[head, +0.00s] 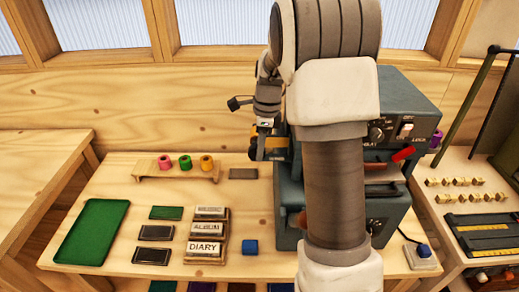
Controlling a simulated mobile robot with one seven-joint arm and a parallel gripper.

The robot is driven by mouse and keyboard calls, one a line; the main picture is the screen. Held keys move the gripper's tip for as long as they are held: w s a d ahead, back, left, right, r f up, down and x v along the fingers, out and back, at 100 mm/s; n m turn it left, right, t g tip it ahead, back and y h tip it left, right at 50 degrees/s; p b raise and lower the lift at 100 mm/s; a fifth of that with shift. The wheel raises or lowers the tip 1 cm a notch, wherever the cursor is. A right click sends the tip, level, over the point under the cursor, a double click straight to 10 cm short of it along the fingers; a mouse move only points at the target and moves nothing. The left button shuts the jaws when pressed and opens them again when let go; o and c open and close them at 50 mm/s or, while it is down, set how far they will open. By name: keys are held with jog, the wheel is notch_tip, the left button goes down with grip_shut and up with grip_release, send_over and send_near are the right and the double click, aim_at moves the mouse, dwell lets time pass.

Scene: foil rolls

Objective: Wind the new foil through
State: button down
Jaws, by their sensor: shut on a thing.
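A grey-blue stamping machine (400,92) stands at the back of the bench, and my arm hides much of its front. My gripper (264,132) points down at the machine's left side. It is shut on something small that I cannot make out. A dark and orange-gold part (272,146) shows right by the fingers; I cannot tell whether it is foil. A pink foil roll (165,162), a green foil roll (185,162) and an orange foil roll (206,162) stand on a wooden rack (150,171) to the left. The foil path is hidden.
Brass pieces (468,182) lie on the right-hand table. Bare wood shows around the tray.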

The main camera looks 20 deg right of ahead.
jog(key=shift+s+d+t+y, duration=0.1)
jog(key=shift+t+y, duration=0.3)
jog(key=shift+y, duration=0.4)
jog(key=c, duration=0.6)
grip_release()
jog(key=shift+c, duration=0.2)
jog(key=v, duration=1.7)
jog(key=shift+r, duration=0.15)
